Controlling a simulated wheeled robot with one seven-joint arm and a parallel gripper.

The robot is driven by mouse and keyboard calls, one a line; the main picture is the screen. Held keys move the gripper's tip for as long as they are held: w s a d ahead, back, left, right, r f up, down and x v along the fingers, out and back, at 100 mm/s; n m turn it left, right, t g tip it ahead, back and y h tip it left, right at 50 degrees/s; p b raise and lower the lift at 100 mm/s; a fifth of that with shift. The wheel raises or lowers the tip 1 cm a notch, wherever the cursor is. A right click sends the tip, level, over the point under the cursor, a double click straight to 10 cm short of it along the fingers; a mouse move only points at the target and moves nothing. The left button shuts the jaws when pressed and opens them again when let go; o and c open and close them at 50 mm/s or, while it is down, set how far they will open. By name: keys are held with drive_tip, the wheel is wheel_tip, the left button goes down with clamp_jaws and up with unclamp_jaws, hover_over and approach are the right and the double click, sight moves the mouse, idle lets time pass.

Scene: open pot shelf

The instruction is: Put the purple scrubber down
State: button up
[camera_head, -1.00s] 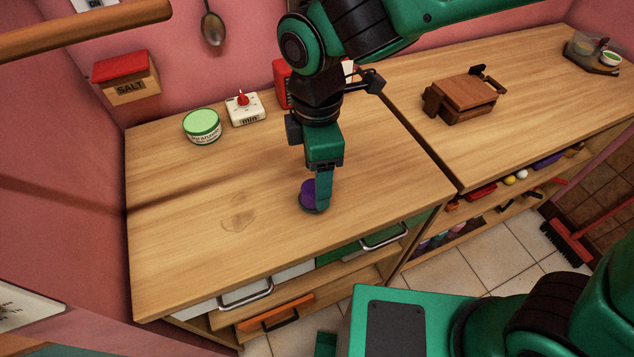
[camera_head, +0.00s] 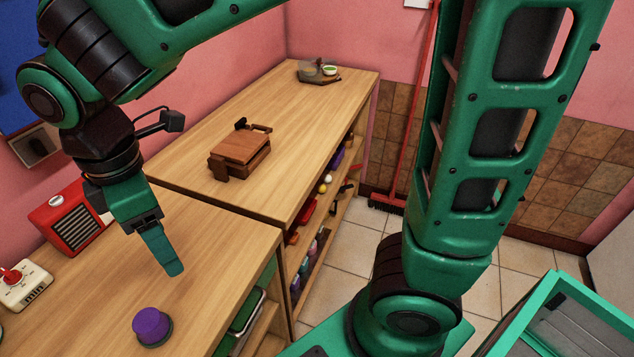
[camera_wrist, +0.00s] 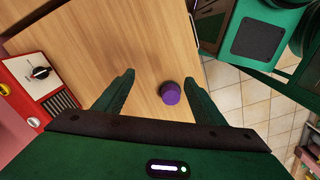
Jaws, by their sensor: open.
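The purple scrubber (camera_head: 152,326) stands upright on the wooden counter (camera_head: 205,240), close to its front edge, on a dark base. It also shows in the wrist view (camera_wrist: 169,93), beyond the fingers and nearer the right one. My gripper (camera_head: 174,272) is above the counter, apart from the scrubber, up and to its right in the head view. In the wrist view my gripper (camera_wrist: 160,92) has its two green fingers wide apart with nothing held between them.
A red radio-like box (camera_head: 72,222) and a white timer with a red knob (camera_head: 24,285) stand at the back of the counter. A brown wooden box (camera_head: 240,157) sits on the farther counter. Open shelves below hold several small items. Counter around the scrubber is clear.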

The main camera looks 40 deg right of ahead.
drive_tip(key=w+d+m, duration=0.2)
drive_tip(key=d+m, duration=0.9)
drive_tip(key=d, duration=1.2)
drive_tip(key=s+d+f+m, duration=0.2)
drive_tip(key=s+d+m, duration=1.1)
drive_tip(key=d, duration=0.3)
drive_tip(key=shift+d+f+m, duration=0.25)
drive_tip(key=shift+m, duration=0.25)
drive_tip(key=shift+w+f, duration=0.25)
drive_tip(key=shift+w, duration=0.3)
drive_tip(key=shift+o, duration=0.2)
